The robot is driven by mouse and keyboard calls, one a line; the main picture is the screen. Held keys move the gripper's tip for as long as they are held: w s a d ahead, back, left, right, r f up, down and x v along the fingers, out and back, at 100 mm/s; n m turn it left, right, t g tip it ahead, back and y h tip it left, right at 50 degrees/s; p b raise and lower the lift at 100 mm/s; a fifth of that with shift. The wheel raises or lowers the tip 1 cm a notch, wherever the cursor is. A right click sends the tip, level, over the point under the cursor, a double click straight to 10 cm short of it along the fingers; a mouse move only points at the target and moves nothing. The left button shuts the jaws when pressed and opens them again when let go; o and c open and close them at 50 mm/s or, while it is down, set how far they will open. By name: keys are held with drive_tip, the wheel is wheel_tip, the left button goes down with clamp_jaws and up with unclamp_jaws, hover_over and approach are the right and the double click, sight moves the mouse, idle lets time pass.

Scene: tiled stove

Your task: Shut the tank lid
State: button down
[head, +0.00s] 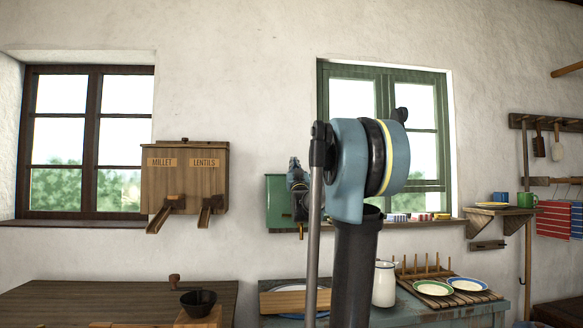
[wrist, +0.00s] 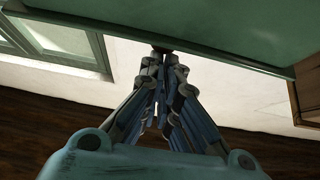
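The green tank (head: 280,210) hangs on the white wall between the two windows, partly hidden by my arm. In the wrist view, a broad green surface (wrist: 210,25) fills the top; I cannot tell whether it is the tank's lid or its body. My gripper (head: 296,182) is in front of the tank's upper right part in the head view. In the wrist view my gripper's fingers (wrist: 161,52) come together at the edge of the green surface, with nothing seen between them. Whether they touch it, and how far open the lid stands, is unclear.
A wooden millet and lentils dispenser (head: 185,178) hangs left of the tank. A green-framed window (head: 437,165) is to the right. Below stand a table (head: 80,300) with a dark bowl (head: 198,303) and a bench with a white jug (head: 384,285) and plates (head: 433,288).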

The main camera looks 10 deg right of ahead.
drive_tip(key=shift+s+d+f, duration=0.1)
drive_tip(key=shift+d+f, duration=0.05)
drive_tip(key=shift+f, duration=0.15)
drive_tip(key=shift+f, duration=0.1)
